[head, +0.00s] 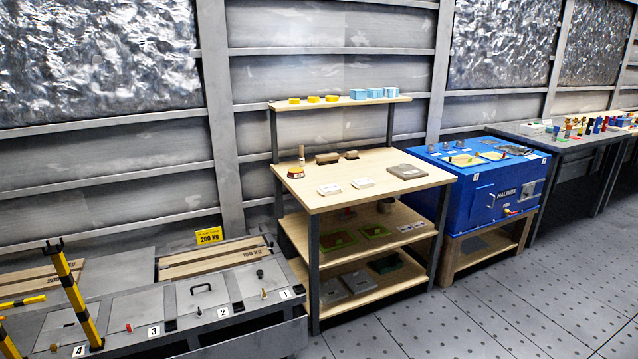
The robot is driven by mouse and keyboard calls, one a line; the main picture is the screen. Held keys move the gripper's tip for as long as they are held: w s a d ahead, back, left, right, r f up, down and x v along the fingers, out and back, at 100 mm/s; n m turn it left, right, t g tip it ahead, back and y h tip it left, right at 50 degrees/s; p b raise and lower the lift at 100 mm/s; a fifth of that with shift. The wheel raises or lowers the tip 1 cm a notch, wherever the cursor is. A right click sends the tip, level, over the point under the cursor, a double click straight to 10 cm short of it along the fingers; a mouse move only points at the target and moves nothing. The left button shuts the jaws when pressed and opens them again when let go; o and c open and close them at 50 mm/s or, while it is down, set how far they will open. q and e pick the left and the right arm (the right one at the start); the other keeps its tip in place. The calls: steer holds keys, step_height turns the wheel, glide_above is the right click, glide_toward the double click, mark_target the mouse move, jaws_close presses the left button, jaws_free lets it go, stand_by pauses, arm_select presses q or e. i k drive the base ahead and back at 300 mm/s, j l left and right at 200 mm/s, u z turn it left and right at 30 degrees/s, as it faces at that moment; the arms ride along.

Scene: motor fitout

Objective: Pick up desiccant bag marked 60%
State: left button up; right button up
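Two small white flat items lie on the wooden workbench (375,168), a left one (329,189) and a right one (363,183). They look like they could be bags, but their markings are too small to read. I cannot tell which thing, if any, is marked 60%. Neither of my grippers is in view.
A grey flat block (407,172) and brown blocks (327,158) share the benchtop. An upper shelf (340,103) holds yellow and blue items. A blue machine box (490,190) stands right of the bench, a numbered grey platform (190,300) left. Floor (470,320) in front is clear.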

mark_target(363, 182)
steer(key=i+j+z, duration=0.1)
steer(key=i+z, duration=0.2)
steer(key=i, duration=1.35)
steer(key=z, duration=0.15)
steer(key=i+l, duration=0.2)
steer(key=i+l+u, duration=0.15)
steer(key=l, duration=0.25)
steer(key=i+l, duration=0.15)
steer(key=l, duration=0.15)
steer(key=i+l+u, duration=0.15)
steer(key=i+l, duration=0.2)
steer(key=l, duration=0.3)
steer(key=u, duration=0.05)
